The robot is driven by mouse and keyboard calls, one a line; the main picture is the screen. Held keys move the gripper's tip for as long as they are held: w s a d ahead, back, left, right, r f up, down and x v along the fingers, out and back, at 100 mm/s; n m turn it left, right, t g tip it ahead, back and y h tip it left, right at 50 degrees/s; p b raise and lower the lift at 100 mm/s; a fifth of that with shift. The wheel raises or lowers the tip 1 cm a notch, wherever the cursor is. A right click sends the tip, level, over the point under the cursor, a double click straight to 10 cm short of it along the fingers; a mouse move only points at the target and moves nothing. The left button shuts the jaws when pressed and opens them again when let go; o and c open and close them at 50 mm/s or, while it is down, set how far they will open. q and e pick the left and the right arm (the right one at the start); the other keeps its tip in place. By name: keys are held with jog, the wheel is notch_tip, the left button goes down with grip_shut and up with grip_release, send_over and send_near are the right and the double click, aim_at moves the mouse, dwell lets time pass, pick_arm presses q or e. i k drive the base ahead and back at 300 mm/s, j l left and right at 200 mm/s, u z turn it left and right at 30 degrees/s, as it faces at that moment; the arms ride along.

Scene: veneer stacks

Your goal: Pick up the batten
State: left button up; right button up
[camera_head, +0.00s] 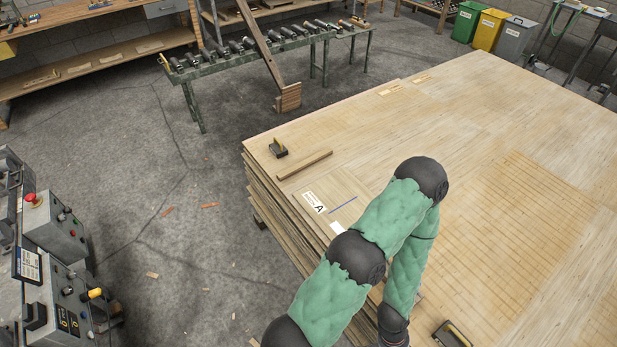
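The batten (304,165) is a short brown wooden strip. It lies flat near the left corner of the top sheet of the large veneer stack (480,130), with nothing touching it that I can see. One of my arms, in a green sleeve with dark joints, rises from the bottom edge and bends back down over the stack's left edge. Its dark wrist runs out of the picture at the bottom. Neither gripper's fingers show.
A dark block with a yellowish top (278,148) sits just beyond the batten. A label marked A (316,203) and a blue line lie nearer me. Another dark tool (452,335) is at the bottom edge.

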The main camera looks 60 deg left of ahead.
aim_at(310, 161)
jog(key=u, duration=2.25)
jog(key=i+j+z, duration=0.25)
jog(key=i+j, duration=0.15)
jog(key=j, duration=0.2)
jog(key=i+j+z, duration=0.1)
jog(key=j, duration=0.25)
jog(key=i+j+z, duration=0.1)
jog(key=i+j, duration=0.15)
jog(key=i+j+z, duration=0.1)
jog(key=i+j, duration=0.15)
jog(key=i+j+z, duration=0.1)
jog(key=j, duration=0.35)
jog(key=i+j+z, duration=0.1)
jog(key=i+j, duration=0.25)
jog(key=i+j+z, duration=0.15)
jog(key=j, duration=0.2)
jog(key=i+j+z, duration=0.1)
jog(key=i+j, duration=0.15)
jog(key=j, duration=0.15)
jog(key=i+j+z, duration=0.1)
jog(key=j, duration=0.3)
jog(key=i, duration=0.05)
